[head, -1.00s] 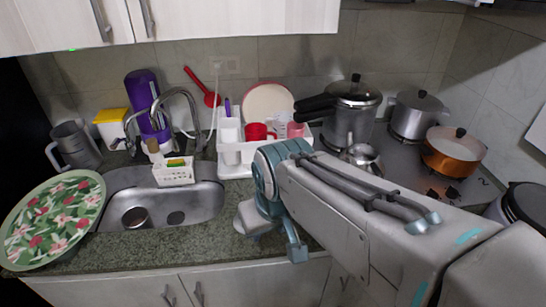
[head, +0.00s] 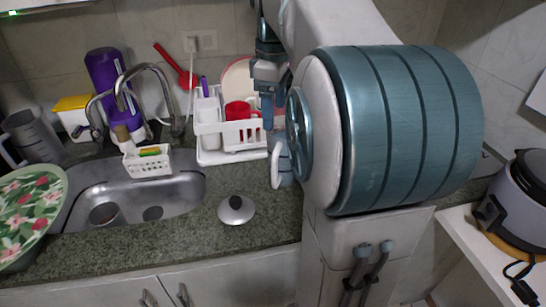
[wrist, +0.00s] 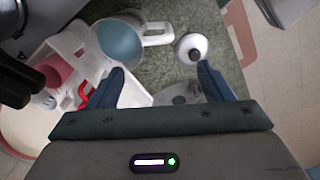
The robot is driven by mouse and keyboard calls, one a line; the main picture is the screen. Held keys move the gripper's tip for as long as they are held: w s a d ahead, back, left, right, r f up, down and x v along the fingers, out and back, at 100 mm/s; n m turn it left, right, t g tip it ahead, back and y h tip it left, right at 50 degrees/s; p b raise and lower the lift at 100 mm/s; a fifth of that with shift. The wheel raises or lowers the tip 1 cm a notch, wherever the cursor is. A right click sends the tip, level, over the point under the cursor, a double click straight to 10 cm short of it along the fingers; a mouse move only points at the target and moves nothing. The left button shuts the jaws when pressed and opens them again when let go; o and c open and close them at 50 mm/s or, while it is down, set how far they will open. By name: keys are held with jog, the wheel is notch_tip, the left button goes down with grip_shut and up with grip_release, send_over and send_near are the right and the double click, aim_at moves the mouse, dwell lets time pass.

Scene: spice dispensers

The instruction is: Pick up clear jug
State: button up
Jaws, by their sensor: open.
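A pale, greyish jug with a looped handle (head: 278,165) stands on the counter right of the dish rack, partly hidden by my arm. In the wrist view this jug (wrist: 122,42) shows its round open mouth, bluish inside, with the handle pointing right. A grey see-through jug (head: 37,138) stands at the far left behind the floral tray. I cannot tell for sure which one is the clear jug. My gripper (wrist: 161,72) is open and empty, above the counter near the rack. The near jug lies beyond the left fingertip, not between the fingers.
A white dish rack (head: 235,155) holds a red mug (head: 238,110) close to my gripper. A pot lid (head: 236,210) lies on the counter. The sink (head: 160,195) is left, and a rice cooker (head: 525,195) is far right. The counter front around the lid is clear.

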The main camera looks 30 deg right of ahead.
aim_at(277, 149)
notch_tip(277, 149, down, 8)
jog(key=shift+b, duration=0.4)
jog(key=f, duration=0.5)
jog(key=shift+s+d+f, duration=0.15)
jog(key=shift+d+f, duration=0.1)
jog(key=shift+f, duration=0.05)
jog(key=c, duration=1.5)
jog(key=shift+r, duration=0.1)
grip_shut()
jog(key=shift+r, duration=0.1)
